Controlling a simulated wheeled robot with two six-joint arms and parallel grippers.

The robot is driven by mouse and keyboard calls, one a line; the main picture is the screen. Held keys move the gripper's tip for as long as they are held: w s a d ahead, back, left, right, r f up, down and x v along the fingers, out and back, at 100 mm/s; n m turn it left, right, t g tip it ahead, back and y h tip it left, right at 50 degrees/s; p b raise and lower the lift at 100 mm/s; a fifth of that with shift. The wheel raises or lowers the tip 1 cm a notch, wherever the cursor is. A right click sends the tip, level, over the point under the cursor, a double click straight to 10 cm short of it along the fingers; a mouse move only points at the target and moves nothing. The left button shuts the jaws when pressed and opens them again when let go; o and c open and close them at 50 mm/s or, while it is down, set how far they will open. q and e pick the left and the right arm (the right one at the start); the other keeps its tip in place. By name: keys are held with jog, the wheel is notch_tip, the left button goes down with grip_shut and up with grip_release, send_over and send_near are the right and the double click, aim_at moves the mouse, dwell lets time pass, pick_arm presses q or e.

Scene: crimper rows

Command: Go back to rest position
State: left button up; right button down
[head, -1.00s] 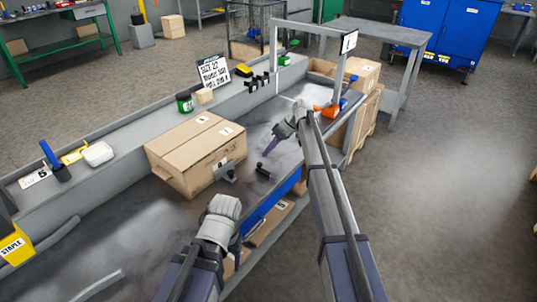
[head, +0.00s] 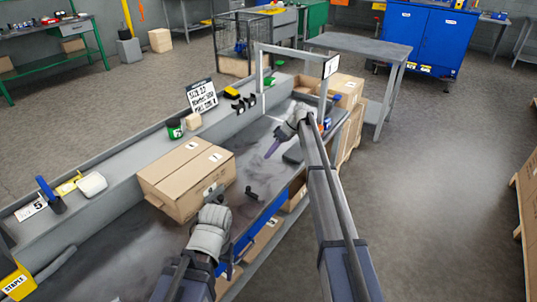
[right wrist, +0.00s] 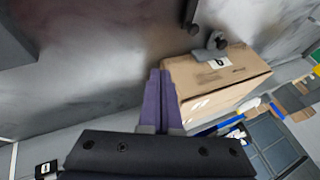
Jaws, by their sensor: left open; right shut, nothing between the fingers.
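My right gripper (head: 272,149) is shut and empty, with its purple fingers together over the grey workbench (head: 110,245). The shut fingers also show in the right wrist view (right wrist: 160,100), with nothing between them.
A sign (head: 201,96) and green can (head: 176,128) stand at the back ledge. Open floor (head: 440,190) lies to the right.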

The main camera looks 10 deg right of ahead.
jog(key=s+a+f+m+h, duration=0.1)
jog(key=s+a, duration=0.3)
jog(key=s, duration=0.3)
jog(key=s+a+f+g+h, duration=0.1)
jog(key=s+a, duration=0.2)
jog(key=s, duration=0.5)
jog(key=s+a+f+m+h, duration=0.1)
jog(key=s+a, duration=0.3)
jog(key=s, duration=0.3)
jog(key=s+m+h, duration=0.2)
jog(key=s+h, duration=0.3)
jog(key=s, duration=1.9)
pick_arm(q)
notch_tip(320, 180, up, 14)
jog(key=p, duration=1.4)
jog(key=shift+r, duration=0.15)
pick_arm(e)
notch_tip(320, 180, up, 14)
jog(key=shift+w+f, duration=0.15)
jog(key=shift+w, duration=0.1)
